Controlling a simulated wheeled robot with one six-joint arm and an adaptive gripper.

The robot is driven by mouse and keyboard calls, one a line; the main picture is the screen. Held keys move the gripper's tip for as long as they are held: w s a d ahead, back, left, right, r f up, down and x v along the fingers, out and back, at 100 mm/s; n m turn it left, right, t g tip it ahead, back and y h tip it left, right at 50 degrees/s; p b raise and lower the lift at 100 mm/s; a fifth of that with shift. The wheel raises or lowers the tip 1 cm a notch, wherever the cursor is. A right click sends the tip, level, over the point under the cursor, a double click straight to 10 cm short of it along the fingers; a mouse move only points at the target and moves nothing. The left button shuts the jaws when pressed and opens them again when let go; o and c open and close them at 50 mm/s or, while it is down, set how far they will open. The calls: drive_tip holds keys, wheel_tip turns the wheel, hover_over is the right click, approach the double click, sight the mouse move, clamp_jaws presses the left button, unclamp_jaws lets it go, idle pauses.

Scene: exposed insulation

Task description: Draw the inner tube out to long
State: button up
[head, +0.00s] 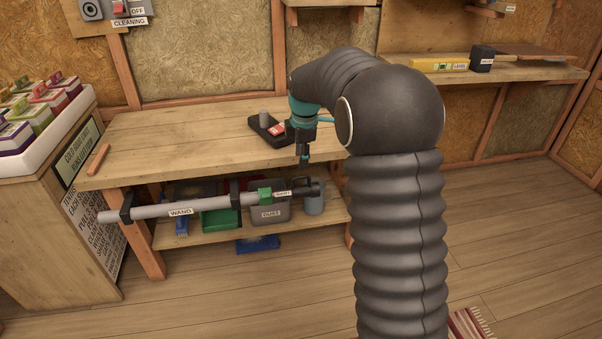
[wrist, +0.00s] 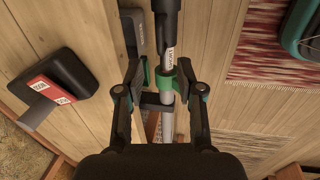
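The wand (head: 160,211) is a grey tube lying lengthwise along the front of the workbench, held by black brackets. Toward its right end is a green collar (head: 264,196), then a short labelled section (head: 283,193) and a black end piece (head: 305,189). I cannot tell where the inner tube starts. My gripper (head: 304,159) points down above the wand's right part. In the wrist view my gripper (wrist: 161,76) is open, one finger on each side, holding nothing.
A grey bin (head: 270,211) and a cup (head: 314,203) stand on the lower shelf behind the wand.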

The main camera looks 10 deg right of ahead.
sight(301, 176)
drive_tip(key=f, duration=0.3)
drive_tip(key=w+f, duration=0.1)
drive_tip(key=f, duration=0.3)
drive_tip(key=shift+w, duration=0.2)
clamp_jaws()
